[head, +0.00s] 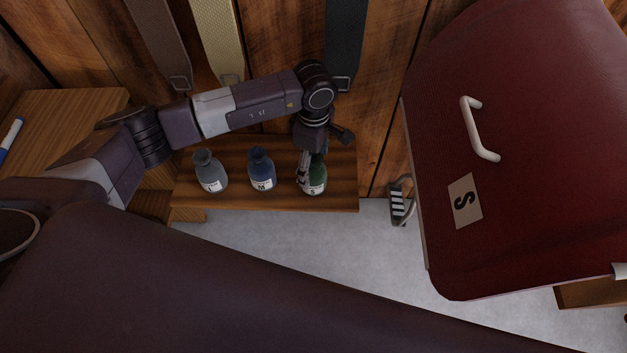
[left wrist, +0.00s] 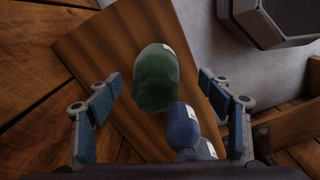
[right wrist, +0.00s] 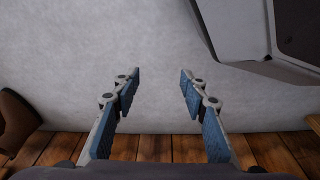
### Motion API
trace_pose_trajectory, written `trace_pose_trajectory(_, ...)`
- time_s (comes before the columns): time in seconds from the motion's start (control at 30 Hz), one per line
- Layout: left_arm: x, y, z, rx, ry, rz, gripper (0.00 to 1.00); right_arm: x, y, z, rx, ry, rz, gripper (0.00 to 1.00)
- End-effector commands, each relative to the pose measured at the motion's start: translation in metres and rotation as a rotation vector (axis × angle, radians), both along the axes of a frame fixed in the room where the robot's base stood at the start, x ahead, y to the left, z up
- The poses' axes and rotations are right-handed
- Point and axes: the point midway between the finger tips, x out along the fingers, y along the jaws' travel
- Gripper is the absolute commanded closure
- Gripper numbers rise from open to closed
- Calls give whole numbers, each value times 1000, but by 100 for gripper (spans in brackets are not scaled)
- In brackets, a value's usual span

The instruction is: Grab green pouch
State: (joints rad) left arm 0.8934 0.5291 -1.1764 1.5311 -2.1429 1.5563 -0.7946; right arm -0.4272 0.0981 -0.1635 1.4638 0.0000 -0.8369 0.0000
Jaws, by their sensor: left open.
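The green pouch (head: 316,180) stands at the right end of a wooden shelf (head: 340,196), with a white label marked S. My left gripper (head: 305,165) is over it and partly hides it in the head view. In the left wrist view the green pouch (left wrist: 155,80) lies ahead of the open left gripper (left wrist: 162,95), between the lines of its fingers and apart from both. My right gripper (right wrist: 158,85) is open and empty in the right wrist view, facing a pale grey surface. It does not show in the head view.
A blue pouch (head: 262,170) marked M and a grey pouch (head: 210,172) stand left of the green one. A red case (head: 530,150) with a handle is at the right. Straps (head: 219,40) hang on the wooden wall behind. A brush-like object (head: 398,203) is right of the shelf.

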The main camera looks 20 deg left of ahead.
Motion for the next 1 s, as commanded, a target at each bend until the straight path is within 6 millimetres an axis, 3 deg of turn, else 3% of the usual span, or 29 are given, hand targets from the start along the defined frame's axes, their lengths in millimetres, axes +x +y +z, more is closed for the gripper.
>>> trace_pose_trajectory(0.53,6,3,-69,0,3,0,27,16,2,24,2,-16,-3,60)
trace_pose_trajectory(0.87,6,3,-75,0,0,0,27,17,2,27,2,-16,-3,60)
trace_pose_trajectory(1.0,6,3,-75,0,0,0,42,17,2,27,2,-15,-4,60)
